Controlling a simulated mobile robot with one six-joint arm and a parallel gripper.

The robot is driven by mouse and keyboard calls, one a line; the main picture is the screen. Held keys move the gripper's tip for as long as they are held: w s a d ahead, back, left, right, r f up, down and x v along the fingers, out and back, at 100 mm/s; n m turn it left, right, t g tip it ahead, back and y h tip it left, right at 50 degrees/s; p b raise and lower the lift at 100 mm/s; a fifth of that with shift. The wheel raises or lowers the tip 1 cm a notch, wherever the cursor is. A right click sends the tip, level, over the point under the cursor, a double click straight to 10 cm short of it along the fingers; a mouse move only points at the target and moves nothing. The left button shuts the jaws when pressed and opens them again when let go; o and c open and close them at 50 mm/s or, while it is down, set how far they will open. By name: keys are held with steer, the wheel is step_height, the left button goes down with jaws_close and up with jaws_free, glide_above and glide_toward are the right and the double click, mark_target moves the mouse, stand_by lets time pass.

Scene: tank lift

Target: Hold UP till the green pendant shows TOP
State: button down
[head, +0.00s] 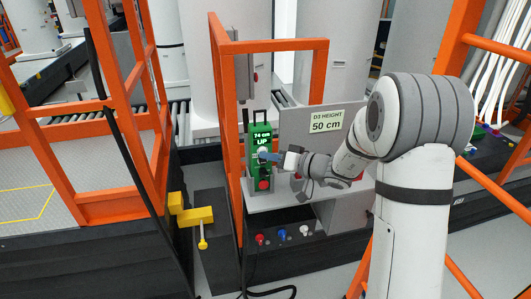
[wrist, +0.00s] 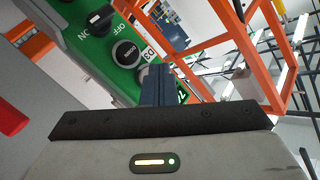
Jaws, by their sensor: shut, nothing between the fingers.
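The green pendant (head: 254,172) stands upright inside the orange frame, and its display (head: 262,138) reads "74 cm" and "UP". A red button (head: 264,184) is near its bottom. My gripper (head: 264,154) is shut and empty, with its blue-grey fingertips at the pendant's upper front, just below the display. In the wrist view the shut fingers (wrist: 157,84) reach to the green pendant face (wrist: 98,42), beside a round dark button (wrist: 127,53), a "D3" label and an ON/OFF switch (wrist: 100,17). The fingers hide what lies under their tips, so pressing contact cannot be confirmed.
A sign (head: 326,121) reading "D3 HEIGHT 50 cm" is on a grey panel behind my wrist. Orange posts (head: 231,150) stand close left of the pendant. Red, blue and white knobs (head: 282,234) sit below. A yellow handle (head: 197,216) is at lower left.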

steer(key=shift+s+f, duration=0.1)
stand_by(0.3)
steer(key=shift+s+d+b, duration=0.25)
steer(key=shift+s+b, duration=0.45)
steer(key=shift+b, duration=0.35)
steer(key=s+b, duration=0.2)
steer(key=s+d+b, duration=0.1)
steer(key=s+b, duration=0.1)
steer(key=shift+s+d, duration=0.2)
steer(key=shift+s, duration=0.2)
